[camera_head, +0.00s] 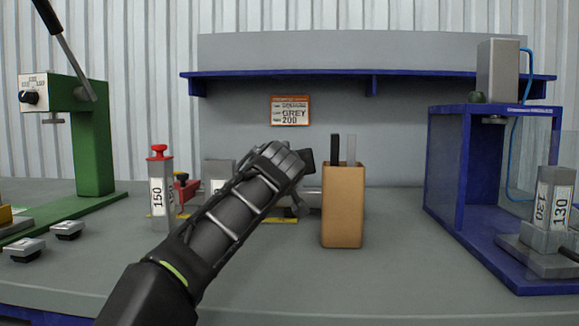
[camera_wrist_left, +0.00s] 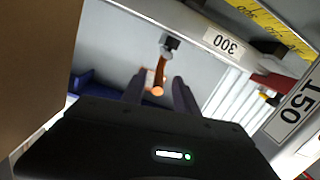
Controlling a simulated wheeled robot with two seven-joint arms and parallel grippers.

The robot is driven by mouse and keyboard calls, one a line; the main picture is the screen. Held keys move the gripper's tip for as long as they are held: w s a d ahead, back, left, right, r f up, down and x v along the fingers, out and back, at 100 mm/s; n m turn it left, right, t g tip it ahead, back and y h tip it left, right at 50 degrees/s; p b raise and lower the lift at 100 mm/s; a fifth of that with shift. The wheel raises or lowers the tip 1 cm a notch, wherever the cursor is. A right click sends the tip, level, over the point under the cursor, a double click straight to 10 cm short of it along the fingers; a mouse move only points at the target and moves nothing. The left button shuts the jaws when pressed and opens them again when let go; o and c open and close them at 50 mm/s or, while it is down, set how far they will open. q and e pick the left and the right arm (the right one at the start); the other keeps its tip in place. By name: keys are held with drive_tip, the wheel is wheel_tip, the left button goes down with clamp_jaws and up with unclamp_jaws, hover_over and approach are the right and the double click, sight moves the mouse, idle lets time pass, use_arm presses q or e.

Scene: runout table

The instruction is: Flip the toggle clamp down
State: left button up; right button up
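My left arm reaches across the middle of the table in the head view, and its gripper (camera_head: 292,163) hides much of what lies behind it. In the left wrist view the two dark fingers of my left gripper (camera_wrist_left: 158,96) stand apart. An orange-brown lever with a rounded orange end (camera_wrist_left: 160,74), seemingly the toggle clamp's handle, shows between and beyond the fingertips. A dark block (camera_wrist_left: 170,42) is at its other end. I cannot tell whether the fingers touch the lever. The clamp is not clearly visible in the head view. My right gripper is not in view.
A tan holder (camera_head: 343,207) stands just right of my left gripper. A grey block marked 150 with a red knob (camera_head: 157,152) stands left of the arm. A green press (camera_head: 92,140) is at left, a blue frame (camera_head: 465,165) at right. The front right tabletop is clear.

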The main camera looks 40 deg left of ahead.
use_arm(q)
drive_tip(key=v, duration=0.4)
idle(0.6)
